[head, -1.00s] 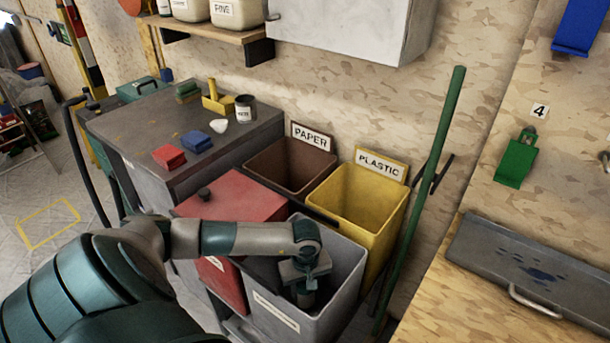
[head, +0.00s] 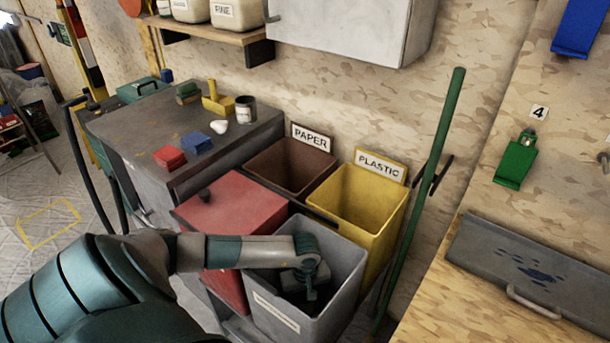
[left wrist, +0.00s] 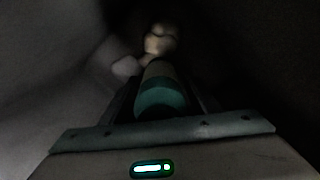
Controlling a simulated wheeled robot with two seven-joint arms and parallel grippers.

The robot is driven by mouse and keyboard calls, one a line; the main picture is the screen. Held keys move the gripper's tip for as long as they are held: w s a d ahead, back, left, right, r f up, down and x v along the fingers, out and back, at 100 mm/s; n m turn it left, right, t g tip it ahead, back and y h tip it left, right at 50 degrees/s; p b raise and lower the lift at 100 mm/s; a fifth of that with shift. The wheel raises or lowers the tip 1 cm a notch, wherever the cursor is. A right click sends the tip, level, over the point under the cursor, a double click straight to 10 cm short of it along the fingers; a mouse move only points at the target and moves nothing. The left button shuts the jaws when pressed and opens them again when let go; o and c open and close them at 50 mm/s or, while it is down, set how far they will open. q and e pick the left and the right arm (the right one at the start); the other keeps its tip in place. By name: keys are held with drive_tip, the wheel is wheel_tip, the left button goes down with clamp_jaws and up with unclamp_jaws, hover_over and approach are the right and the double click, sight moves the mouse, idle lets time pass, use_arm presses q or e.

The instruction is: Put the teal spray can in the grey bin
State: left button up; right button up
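My left gripper (head: 310,293) is down inside the grey bin (head: 276,313), below its rim. In the left wrist view the teal spray can (left wrist: 160,97) lies along the middle between the two dark fingers of my left gripper (left wrist: 160,88). The fingers flank it closely and appear shut on it, though the picture is very dark. The can points away from the palm toward the bin's inside. In the head view the can is hidden by the gripper and the bin wall. My right gripper is not in view.
Pale rounded items (left wrist: 158,42) show dimly beyond the can. A red bin (head: 235,207) is left of the grey one. A brown PAPER bin (head: 262,157) and yellow PLASTIC bin (head: 383,220) stand behind. A green pole (head: 428,180) leans at the right.

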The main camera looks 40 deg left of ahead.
use_arm(q)
drive_tip(key=shift+r, duration=0.6)
wheel_tip(320, 180, up, 11)
drive_tip(key=shift+f+b, duration=0.1)
drive_tip(key=shift+b, duration=0.8)
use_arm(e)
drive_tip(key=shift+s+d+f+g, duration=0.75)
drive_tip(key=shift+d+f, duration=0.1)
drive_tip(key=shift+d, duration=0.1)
use_arm(q)
drive_tip(key=shift+r, duration=0.25)
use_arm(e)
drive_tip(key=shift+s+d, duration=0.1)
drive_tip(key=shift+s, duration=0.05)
